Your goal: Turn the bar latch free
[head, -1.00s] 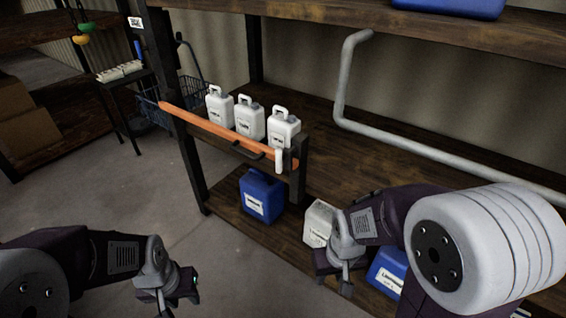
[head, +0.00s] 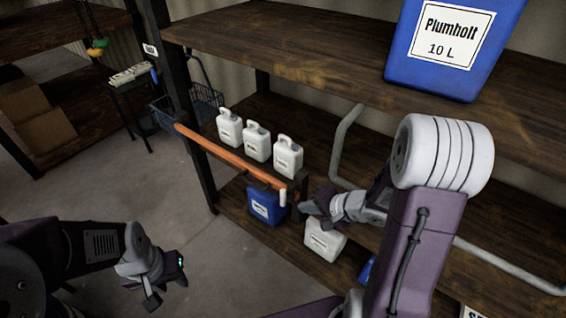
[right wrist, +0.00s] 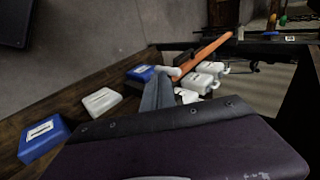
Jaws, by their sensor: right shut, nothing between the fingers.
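The orange bar (head: 228,152) runs along the front of a shelf, in front of several white jugs. At its right end a pale latch handle (head: 283,197) hangs down; it also shows in the right wrist view (right wrist: 173,72). My right gripper (head: 308,208) is just right of the latch in the head view and looks apart from it. In the right wrist view its fingers (right wrist: 157,92) are together and empty, close to the latch. My left gripper (head: 167,285) is low at the left over the floor, away from the bar; its finger gap is unclear.
White jugs (head: 257,143) stand behind the bar. A blue container (head: 268,205) and a white one (head: 325,240) sit on the lower shelf. A grey pipe (head: 340,145) runs at the right.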

